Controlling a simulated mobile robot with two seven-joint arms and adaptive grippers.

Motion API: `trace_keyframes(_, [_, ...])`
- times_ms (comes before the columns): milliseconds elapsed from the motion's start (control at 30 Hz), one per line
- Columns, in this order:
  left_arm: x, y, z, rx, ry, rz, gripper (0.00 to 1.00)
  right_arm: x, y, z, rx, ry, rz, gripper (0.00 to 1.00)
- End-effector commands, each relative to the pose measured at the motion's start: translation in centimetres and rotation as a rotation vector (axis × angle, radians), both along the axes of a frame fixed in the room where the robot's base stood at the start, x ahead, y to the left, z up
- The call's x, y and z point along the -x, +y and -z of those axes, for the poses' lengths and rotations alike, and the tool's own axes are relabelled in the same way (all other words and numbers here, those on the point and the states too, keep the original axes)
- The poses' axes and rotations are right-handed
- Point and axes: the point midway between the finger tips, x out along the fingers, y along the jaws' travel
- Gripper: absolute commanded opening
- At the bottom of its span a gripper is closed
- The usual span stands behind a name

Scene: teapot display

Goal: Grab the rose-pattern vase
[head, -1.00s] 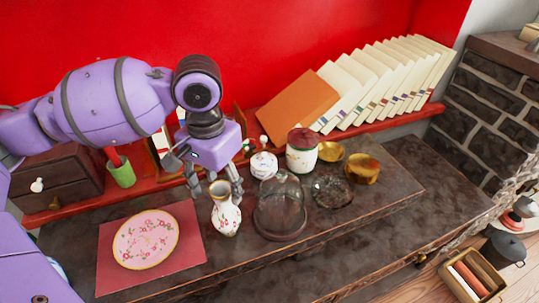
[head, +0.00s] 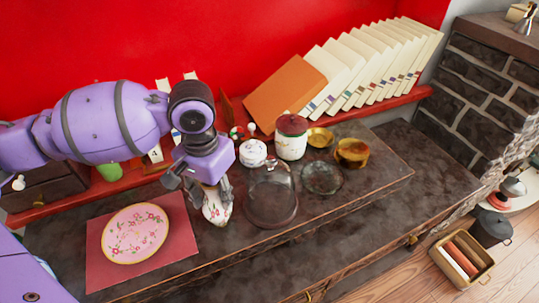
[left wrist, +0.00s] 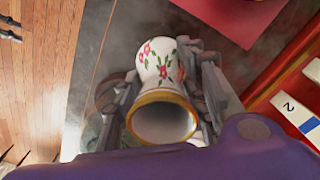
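The rose-pattern vase (head: 217,210) is white with red flowers and stands on the dark cabinet top. My left gripper (head: 208,190) is over the vase from above, and its fingers hide the upper part in the head view. In the left wrist view, the vase (left wrist: 157,62) shows its gold-rimmed mouth toward the camera. The fingers of my left gripper (left wrist: 165,95) are on both sides of the vase's neck, spread around it. I cannot tell whether they touch it. My right gripper is not in view.
A glass dome (head: 270,198) stands close right of the vase. A pink floral plate (head: 135,234) lies on a red mat (head: 180,235) to the left. A white lidded pot (head: 253,153), a red-lidded jar (head: 291,140) and brass bowls (head: 351,152) stand behind. The cabinet front is clear.

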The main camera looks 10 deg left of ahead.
Motion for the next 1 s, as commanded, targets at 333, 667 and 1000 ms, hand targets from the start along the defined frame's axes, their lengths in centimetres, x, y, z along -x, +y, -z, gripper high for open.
trace_keyframes(333, [0.1, 0.0, 0.1, 0.001, 0.002, 0.001, 0.01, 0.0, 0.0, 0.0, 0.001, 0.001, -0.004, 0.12])
trace_keyframes(667, [0.0, -0.1, -1.6, 0.002, -0.001, 0.0, 0.01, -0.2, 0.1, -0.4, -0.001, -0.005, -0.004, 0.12])
trace_keyframes(1000, [2.8, -2.3, -7.7, 0.004, -0.006, 0.007, 0.01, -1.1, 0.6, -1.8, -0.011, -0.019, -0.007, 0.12])
